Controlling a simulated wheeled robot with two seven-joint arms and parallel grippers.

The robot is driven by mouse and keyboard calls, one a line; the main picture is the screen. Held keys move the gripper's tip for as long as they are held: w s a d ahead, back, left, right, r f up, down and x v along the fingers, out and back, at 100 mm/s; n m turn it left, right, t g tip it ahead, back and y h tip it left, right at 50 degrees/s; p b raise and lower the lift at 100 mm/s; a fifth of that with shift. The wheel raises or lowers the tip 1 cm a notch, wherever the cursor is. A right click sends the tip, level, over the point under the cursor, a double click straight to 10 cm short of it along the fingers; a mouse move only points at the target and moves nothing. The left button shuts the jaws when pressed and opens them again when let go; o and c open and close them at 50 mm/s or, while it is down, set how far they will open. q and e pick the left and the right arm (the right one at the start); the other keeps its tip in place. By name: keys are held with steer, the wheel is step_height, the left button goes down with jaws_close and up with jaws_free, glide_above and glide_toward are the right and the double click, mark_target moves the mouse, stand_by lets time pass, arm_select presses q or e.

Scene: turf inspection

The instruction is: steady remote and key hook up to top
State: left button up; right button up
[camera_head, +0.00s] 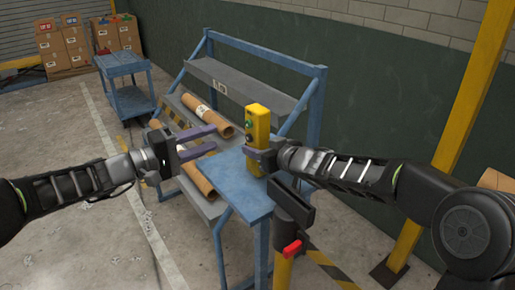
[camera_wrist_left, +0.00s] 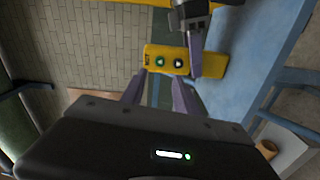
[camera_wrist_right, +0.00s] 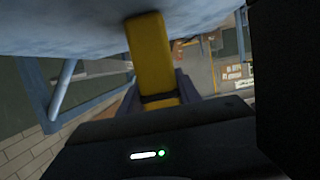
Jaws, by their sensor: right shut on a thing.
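The remote (camera_head: 257,128) is a yellow box with a green button and a dark button on its face. It stands upright at the blue workbench top (camera_head: 238,186); I cannot tell whether its foot touches. My right gripper (camera_head: 262,158) is shut on its lower part. In the right wrist view the yellow body (camera_wrist_right: 150,50) lies between the fingers. My left gripper (camera_head: 214,141) is open and empty, left of the remote, fingers pointing at it. The left wrist view shows the buttoned face (camera_wrist_left: 165,60) ahead of the open fingers. I cannot make out a key hook.
Cardboard tubes (camera_head: 208,115) lie on the grey rack shelves behind and left of the remote. A post with a red handle (camera_head: 292,248) stands in front of the bench. A blue cart (camera_head: 128,90) and cartons (camera_head: 62,48) stand farther back.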

jaws_close()
arm_select(q)
jaws_close()
stand_by(1.6)
